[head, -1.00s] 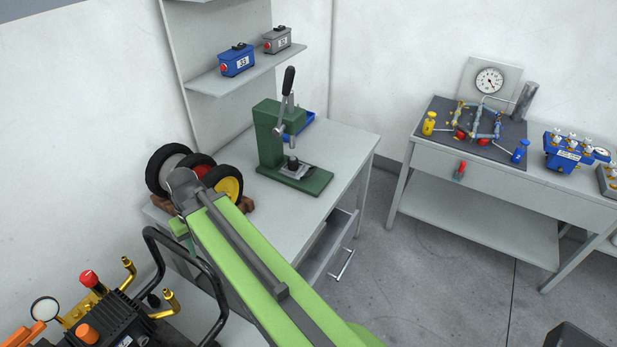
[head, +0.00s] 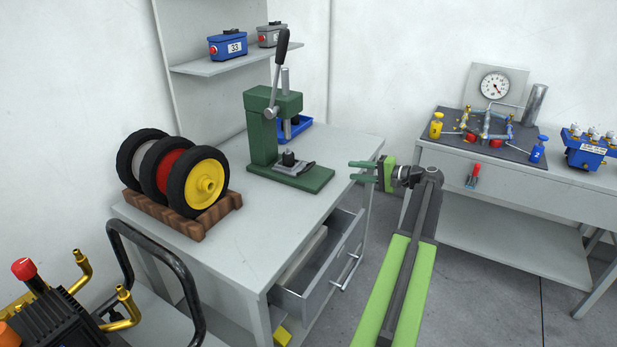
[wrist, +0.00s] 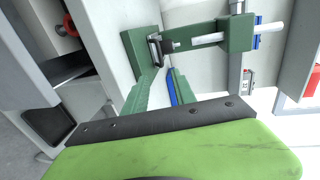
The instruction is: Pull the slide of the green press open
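The green press (head: 262,140) stands on the grey workbench (head: 240,215), with its black-handled lever raised. It also shows turned sideways in the wrist view (wrist: 206,38). Its slide, a small metal plate (head: 294,168) carrying a black block, lies on the base under the ram. It also shows in the wrist view (wrist: 155,52). My gripper (head: 357,171) is to the right of the press, near the bench's right edge, pointing left toward it. Its two green fingers are apart and hold nothing. In the wrist view the fingers (wrist: 167,85) point toward the press base, not visibly touching the slide.
A rack of wheels (head: 206,218) stands left of the press. A blue tray (head: 296,127) lies behind it. A drawer (head: 318,275) is open below the bench. A second table (head: 520,165) with a gauge stands at right. Bench space before the press is clear.

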